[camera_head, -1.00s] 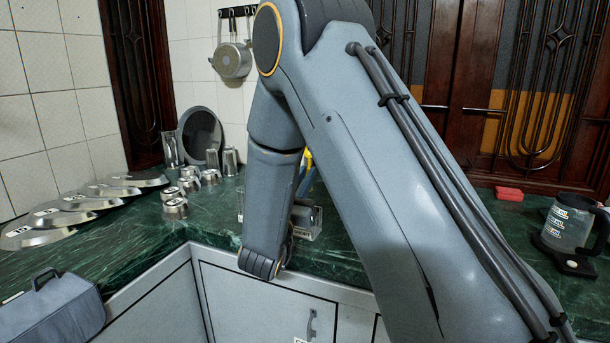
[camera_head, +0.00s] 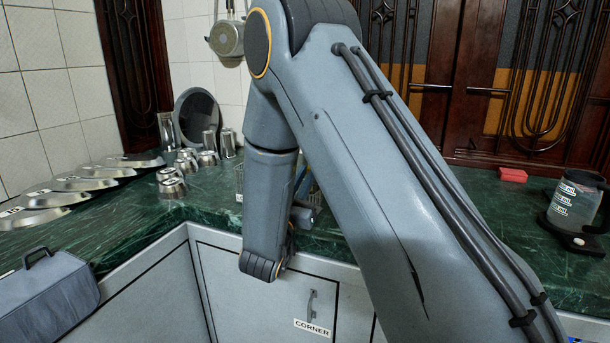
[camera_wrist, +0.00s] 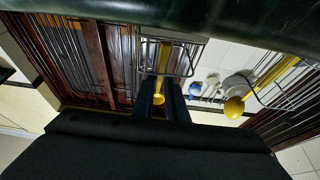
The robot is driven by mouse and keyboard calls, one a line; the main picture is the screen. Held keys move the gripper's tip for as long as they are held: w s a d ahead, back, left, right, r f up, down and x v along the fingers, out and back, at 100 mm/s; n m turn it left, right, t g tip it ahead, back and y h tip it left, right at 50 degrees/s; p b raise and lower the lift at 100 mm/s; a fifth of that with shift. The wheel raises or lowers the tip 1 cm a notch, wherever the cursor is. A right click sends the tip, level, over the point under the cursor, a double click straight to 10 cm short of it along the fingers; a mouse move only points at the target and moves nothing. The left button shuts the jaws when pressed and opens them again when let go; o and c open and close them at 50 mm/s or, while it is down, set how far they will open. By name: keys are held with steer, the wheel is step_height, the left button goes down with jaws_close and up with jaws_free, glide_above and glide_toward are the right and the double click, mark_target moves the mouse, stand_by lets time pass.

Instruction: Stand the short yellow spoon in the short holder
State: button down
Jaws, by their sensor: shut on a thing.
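The wrist view looks upside down, with the counter at its top. There my gripper (camera_wrist: 161,84) has its dark fingers on either side of a short yellow spoon (camera_wrist: 163,58). The spoon's bowl is between the fingers, and its handle runs toward the counter, overlapping a wire holder (camera_wrist: 190,62). I cannot tell how deep the handle sits inside it. In the head view my arm hides my gripper and the spoon.
A second wire holder (camera_wrist: 268,98) with a longer yellow spoon (camera_wrist: 234,106) is at the right of the wrist view. Metal cups (camera_head: 172,185), lids (camera_head: 85,184) and a jug (camera_head: 574,205) stand on the green counter (camera_head: 140,215).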

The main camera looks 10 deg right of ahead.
steer(key=c, duration=1.7)
jaws_free()
steer(key=shift+s+a, duration=0.1)
steer(key=shift+s+a+p, duration=0.35)
steer(key=shift+s+a, duration=0.5)
steer(key=shift+s, duration=0.35)
steer(key=shift+s+a+p, duration=0.3)
steer(key=shift+s+a, duration=0.6)
steer(key=shift+s, duration=0.25)
steer(key=shift+s+a+p, duration=0.35)
steer(key=shift+s+a, duration=0.5)
steer(key=shift+s, duration=0.35)
steer(key=shift+s+d+f, duration=0.1)
